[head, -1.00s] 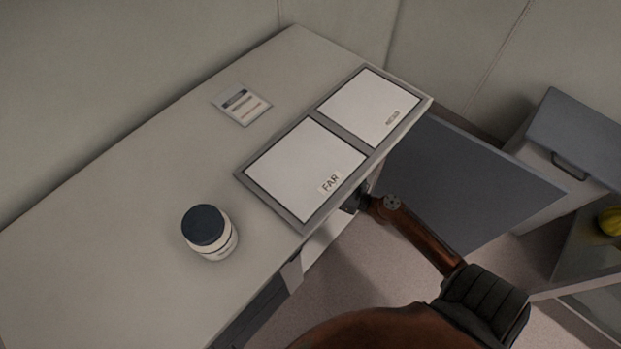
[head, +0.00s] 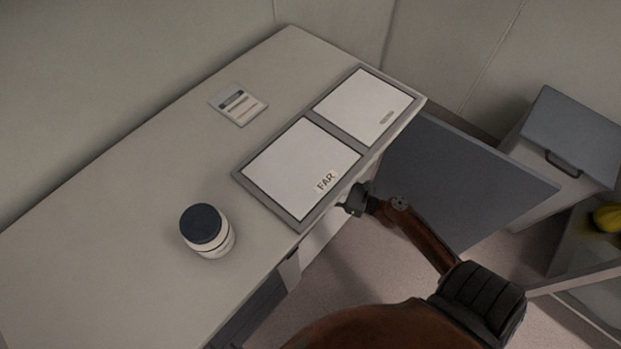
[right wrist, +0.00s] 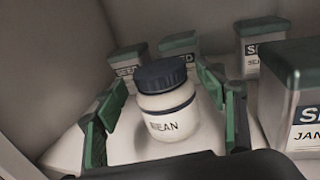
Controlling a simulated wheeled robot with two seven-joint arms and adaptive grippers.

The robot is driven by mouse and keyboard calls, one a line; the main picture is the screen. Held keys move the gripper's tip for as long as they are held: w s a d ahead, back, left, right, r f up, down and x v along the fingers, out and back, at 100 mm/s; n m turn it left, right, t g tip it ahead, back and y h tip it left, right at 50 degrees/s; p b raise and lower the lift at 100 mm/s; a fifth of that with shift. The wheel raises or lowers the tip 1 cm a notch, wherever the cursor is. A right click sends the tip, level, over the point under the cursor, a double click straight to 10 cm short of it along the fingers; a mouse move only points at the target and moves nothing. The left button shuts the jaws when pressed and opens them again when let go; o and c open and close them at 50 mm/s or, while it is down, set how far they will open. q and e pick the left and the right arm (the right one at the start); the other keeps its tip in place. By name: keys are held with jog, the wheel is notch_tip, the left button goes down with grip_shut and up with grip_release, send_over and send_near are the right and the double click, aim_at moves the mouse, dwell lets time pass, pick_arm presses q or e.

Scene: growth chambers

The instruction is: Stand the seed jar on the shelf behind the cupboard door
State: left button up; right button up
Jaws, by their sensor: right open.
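In the right wrist view a white jar (right wrist: 168,112) with a dark blue lid, its label reading "BEAN" in part, stands upright on a pale shelf (right wrist: 70,152). My right gripper (right wrist: 162,82) is open, its green-padded fingers on either side of the jar. I see gaps beside the jar. In the head view my right gripper (head: 354,200) is at the counter's front edge, partly hidden by it. The grey cupboard door (head: 465,185) stands open to its right. A similar white jar (head: 208,232) with a dark lid is on the counter, its label unreadable. My left gripper is not in view.
Several grey tins with green lids, such as one labelled "JAN" (right wrist: 300,105), stand behind and right of the jar. Two framed white panels, one marked FAR (head: 303,167), and a card (head: 239,104) lie on the counter (head: 110,240). A grey-lidded cabinet (head: 575,135) stands right.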

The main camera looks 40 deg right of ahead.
jog(key=v, duration=0.3)
jog(key=p+v, duration=0.1)
jog(key=v, duration=0.2)
jog(key=shift+d+r+p, duration=0.1)
jog(key=shift+r+p, duration=0.15)
jog(key=shift+p, duration=0.05)
jog(key=s+a+f+n+g+y, duration=0.2)
jog(key=s+a+f+n+g, duration=0.8)
jog(key=s+a+f+n, duration=0.7)
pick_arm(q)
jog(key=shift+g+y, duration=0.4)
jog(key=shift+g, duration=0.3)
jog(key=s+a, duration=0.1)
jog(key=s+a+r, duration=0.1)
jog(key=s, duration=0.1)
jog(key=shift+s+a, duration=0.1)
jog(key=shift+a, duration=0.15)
pick_arm(e)
jog(key=s+d+n+g+h, duration=0.2)
jog(key=s+n+g+h, duration=0.1)
jog(key=s+n, duration=0.5)
jog(key=s+d+n+g+h, duration=0.3)
jog(key=s+n, duration=0.4)
jog(key=s, duration=0.3)
jog(key=shift+r+n+g+h, duration=0.4)
jog(key=shift+r+g+h, duration=0.1)
jog(key=shift+g+h, duration=0.1)
